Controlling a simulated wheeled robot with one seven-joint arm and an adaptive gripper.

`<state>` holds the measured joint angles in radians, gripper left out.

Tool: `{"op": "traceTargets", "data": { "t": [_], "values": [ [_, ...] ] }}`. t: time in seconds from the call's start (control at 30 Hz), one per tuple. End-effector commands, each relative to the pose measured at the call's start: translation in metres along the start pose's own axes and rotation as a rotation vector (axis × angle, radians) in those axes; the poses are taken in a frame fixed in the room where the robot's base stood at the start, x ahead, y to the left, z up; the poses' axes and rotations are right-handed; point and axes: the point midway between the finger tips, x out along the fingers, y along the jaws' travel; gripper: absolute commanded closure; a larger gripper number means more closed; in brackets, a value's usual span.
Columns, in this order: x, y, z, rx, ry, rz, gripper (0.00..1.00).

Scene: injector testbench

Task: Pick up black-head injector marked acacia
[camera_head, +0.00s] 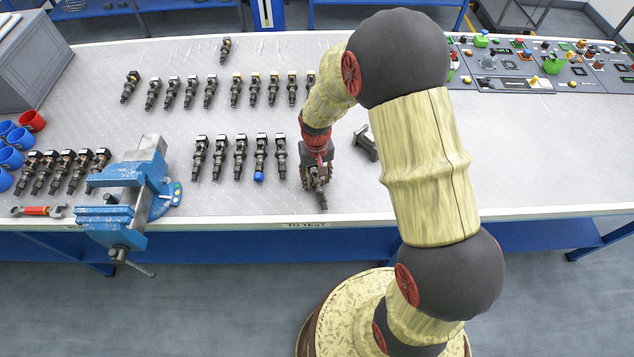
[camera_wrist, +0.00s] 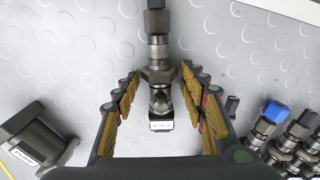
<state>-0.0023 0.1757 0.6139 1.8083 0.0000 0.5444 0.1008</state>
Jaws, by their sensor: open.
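In the wrist view an injector (camera_wrist: 158,50) lies on the table, between the spread fingers of my gripper (camera_wrist: 160,100). Its dark end points to the top of the picture and its head, with a small white label, is toward the bottom. I cannot read the label as acacia or otherwise. No finger visibly touches it. In the head view my gripper (camera_head: 318,185) is low over the table's front part, and only a dark end of this injector (camera_head: 322,203) shows below it; the gripper and arm hide the rest.
A row of black-headed injectors (camera_head: 240,157) lies left of my gripper, one with a blue tip (camera_head: 259,177). Another row (camera_head: 191,92) lies behind. A dark block (camera_head: 366,142) with a label stands close on the right. A blue vise (camera_head: 140,185) is at left.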

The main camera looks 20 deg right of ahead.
Motion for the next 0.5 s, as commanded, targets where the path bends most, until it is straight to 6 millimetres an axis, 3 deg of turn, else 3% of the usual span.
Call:
{"op": "traceTargets", "data": {
  "t": [0.1,0.5],
  "values": [
    [-0.0008,0.0,-0.0003,0.0,0.001,0.0,0.58],
    [-0.001,0.0,-0.0002,0.0,0.001,0.0,0.81]
  ]
}}
